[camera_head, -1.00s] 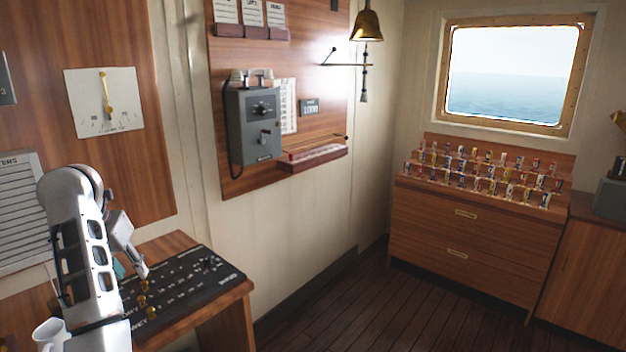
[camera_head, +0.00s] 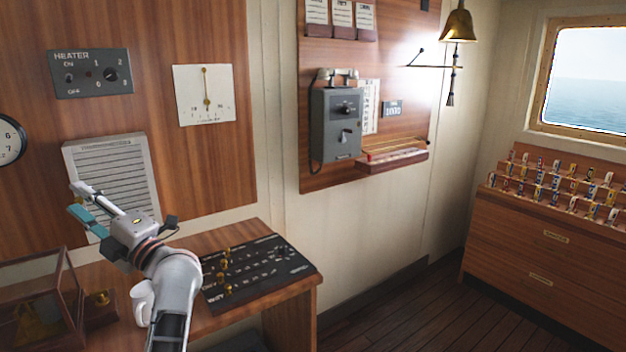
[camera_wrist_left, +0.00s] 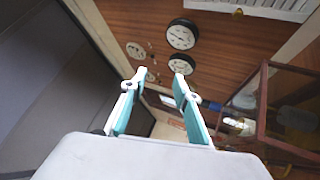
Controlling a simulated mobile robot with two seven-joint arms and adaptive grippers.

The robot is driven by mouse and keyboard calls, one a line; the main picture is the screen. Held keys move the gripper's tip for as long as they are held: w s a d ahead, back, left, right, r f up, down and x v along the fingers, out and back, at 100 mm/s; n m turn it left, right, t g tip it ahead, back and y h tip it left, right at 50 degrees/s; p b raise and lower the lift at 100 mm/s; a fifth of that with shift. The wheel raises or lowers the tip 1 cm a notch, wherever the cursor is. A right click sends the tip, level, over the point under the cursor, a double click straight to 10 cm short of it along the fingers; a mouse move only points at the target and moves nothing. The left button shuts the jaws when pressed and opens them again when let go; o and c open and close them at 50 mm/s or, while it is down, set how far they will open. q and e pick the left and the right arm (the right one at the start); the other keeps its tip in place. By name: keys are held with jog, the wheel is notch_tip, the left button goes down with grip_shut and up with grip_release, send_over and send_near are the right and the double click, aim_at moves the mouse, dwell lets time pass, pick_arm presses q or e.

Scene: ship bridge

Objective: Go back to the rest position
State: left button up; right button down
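My left gripper (camera_head: 80,200) is raised over the left part of the wooden desk, in front of the louvred heater grille. It points up and left in the head view. In the left wrist view its two fingers (camera_wrist_left: 158,82) with teal pads stand apart, with nothing between them. My right gripper is in neither view.
On the desk (camera_head: 298,288) are a black switch panel (camera_head: 255,270), a white mug (camera_head: 141,300) close beside my left arm, and a glass case (camera_head: 35,300) at the left. A heater control (camera_head: 90,73) and a telephone (camera_head: 336,125) are on the walls. Floor at right is clear.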

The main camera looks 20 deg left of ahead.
pick_arm(q)
jog(key=w+d+r+m+t+h, duration=0.2)
jog(key=w+d+m+t+h, duration=0.1)
jog(key=d+m+t, duration=0.6)
jog(key=w+d+r+m+t+h, duration=0.1)
jog(key=w+d+m+t+h, duration=0.15)
jog(key=d+m+t, duration=0.6)
jog(key=w+d+f+m+t+h, duration=0.3)
jog(key=d+f+m+h, duration=0.95)
jog(key=m+h, duration=0.65)
jog(key=s+d+f+m+g, duration=0.1)
jog(key=s+f+m+g, duration=0.2)
jog(key=f, duration=0.7)
jog(key=s+d+f+m+g, duration=0.1)
jog(key=s+f+g, duration=0.3)
jog(key=f, duration=0.5)
jog(key=s+a+f+g+y, duration=0.35)
jog(key=s+a+f, duration=0.2)
jog(key=s, duration=0.25)
jog(key=s+a+f+g+y, duration=0.35)
jog(key=s+f+g, duration=0.2)
jog(key=s, duration=0.35)
jog(key=w+d+f+n+t+h, duration=0.2)
jog(key=d+f+t+h, duration=0.2)
jog(key=d+f+h, duration=0.4)
jog(key=d+f, duration=0.6)
jog(key=d, duration=0.2)
jog(key=shift+w+f, duration=0.15)
jog(key=shift+w, duration=0.1)
